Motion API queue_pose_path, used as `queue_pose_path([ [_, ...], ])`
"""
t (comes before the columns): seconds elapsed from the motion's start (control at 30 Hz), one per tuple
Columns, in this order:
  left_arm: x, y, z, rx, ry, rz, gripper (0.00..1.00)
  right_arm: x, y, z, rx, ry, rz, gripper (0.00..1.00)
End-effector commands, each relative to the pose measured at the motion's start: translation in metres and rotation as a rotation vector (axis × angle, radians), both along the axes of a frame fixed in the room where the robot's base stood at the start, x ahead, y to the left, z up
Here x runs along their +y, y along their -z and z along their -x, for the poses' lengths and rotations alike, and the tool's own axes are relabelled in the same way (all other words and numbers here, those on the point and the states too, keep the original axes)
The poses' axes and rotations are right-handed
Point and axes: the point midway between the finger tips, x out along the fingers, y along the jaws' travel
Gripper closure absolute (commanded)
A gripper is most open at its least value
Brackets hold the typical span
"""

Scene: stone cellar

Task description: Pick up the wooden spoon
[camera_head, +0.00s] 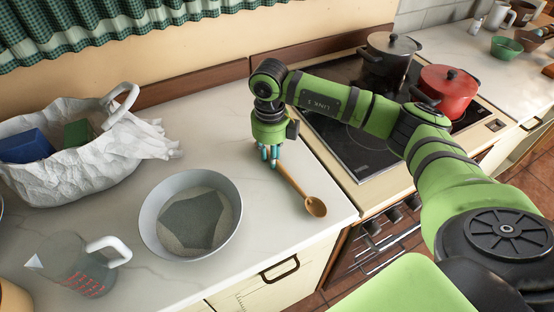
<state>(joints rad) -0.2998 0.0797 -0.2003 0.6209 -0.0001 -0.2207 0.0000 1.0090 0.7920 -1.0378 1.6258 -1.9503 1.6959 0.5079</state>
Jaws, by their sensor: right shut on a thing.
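The wooden spoon (294,186) lies on the white counter between the grey bowl and the stove. Its round head (316,207) points toward the front right, near the counter's front edge. My right gripper (270,159) reaches down over the handle end and is shut on the handle. The fingers hide the far end of the handle. I cannot tell whether the spoon still touches the counter. My left gripper is not in the picture.
A grey bowl (158,238) stands left of the spoon, with a measuring jug (75,268) beside it. A white bag-like basket (120,158) is at the far left. The stove (345,155) carries a black pot (389,62) and a red pot (448,92).

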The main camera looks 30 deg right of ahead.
Motion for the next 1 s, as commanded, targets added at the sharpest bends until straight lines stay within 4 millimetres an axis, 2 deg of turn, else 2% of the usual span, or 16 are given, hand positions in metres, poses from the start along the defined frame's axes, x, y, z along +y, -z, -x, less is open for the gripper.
queue_pose_path([
  [0.17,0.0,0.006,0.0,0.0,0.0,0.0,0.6,0.0,-0.011,-0.001,-0.004,0.0,-0.002,1.0],
  [0.33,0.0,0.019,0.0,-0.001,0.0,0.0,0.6,0.0,-0.038,-0.002,-0.008,-0.001,-0.001,1.0],
  [0.7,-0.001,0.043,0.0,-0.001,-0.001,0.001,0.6,-0.043,-0.085,0.069,-0.005,0.002,0.002,1.0],
  [0.8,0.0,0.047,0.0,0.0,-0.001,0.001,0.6,-0.05,-0.095,0.083,-0.004,0.002,0.002,1.0],
  [1.0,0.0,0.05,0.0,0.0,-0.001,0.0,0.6,-0.058,-0.107,0.098,-0.001,0.001,0.001,1.0],
])
